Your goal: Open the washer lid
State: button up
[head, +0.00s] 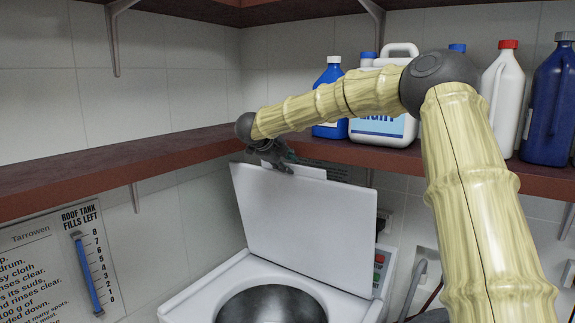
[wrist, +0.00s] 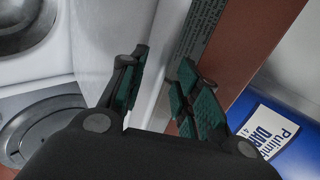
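The washer lid (head: 305,225) is a white panel standing raised and steeply tilted behind the tub opening. The washer (head: 205,290) shows its round dark drum (head: 270,305) below it. My gripper (head: 284,167) is at the lid's top edge, left of its middle. In the wrist view my gripper (wrist: 158,92) has its green-padded fingers apart, with the pale lid edge (wrist: 148,108) between them. I see space beside the right finger; firm contact with the lid cannot be told.
A red-brown shelf (head: 130,162) runs behind and above the lid, close to my gripper. It carries a blue bottle (head: 330,95), a white jug (head: 385,125) and other bottles. A washer control panel (head: 379,270) is at the right. A wall notice (head: 40,265) hangs left.

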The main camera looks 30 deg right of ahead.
jog(key=v, duration=1.1)
dwell(0.3)
